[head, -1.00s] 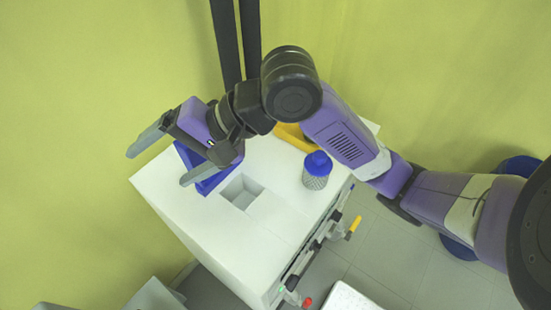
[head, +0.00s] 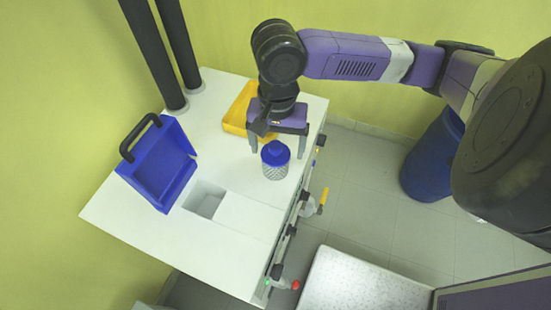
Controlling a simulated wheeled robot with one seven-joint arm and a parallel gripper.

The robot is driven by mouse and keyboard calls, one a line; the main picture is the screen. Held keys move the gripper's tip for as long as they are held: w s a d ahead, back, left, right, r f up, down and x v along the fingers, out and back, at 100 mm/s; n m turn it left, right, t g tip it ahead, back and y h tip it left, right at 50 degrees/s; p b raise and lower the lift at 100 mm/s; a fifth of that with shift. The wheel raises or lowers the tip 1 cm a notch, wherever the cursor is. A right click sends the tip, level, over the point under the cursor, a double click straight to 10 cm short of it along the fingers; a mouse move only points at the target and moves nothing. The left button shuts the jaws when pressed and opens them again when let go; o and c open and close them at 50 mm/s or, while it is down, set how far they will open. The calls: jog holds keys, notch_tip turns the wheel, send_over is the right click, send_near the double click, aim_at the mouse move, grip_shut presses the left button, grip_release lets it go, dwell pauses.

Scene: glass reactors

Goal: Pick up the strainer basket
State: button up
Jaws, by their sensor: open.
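The strainer basket (head: 275,169) is a small mesh cylinder with a blue top. It stands upright on the white worktop (head: 235,262), near the right edge. My gripper (head: 277,147) points down just behind it in the head view. Its jaws are open, one finger toward the left and one toward the right of the blue top. No contact with the basket shows. I cannot tell whether the fingers are level with the top or above it.
A yellow tray (head: 232,122) lies behind my gripper. A blue bin with a black handle (head: 172,190) stands at the left, by a square recess (head: 203,200). Two dark pipes (head: 178,50) rise at the back. Valves with coloured handles (head: 322,199) line the right side.

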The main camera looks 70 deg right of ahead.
aim_at(275, 156)
jog(key=shift+w+f+p, duration=0.15)
jog(key=shift+f, duration=1)
jog(key=shift+w+f+p, duration=0.1)
jog(key=shift+f+p, duration=0.05)
jog(key=shift+f, duration=0.95)
jog(key=c, duration=1.7)
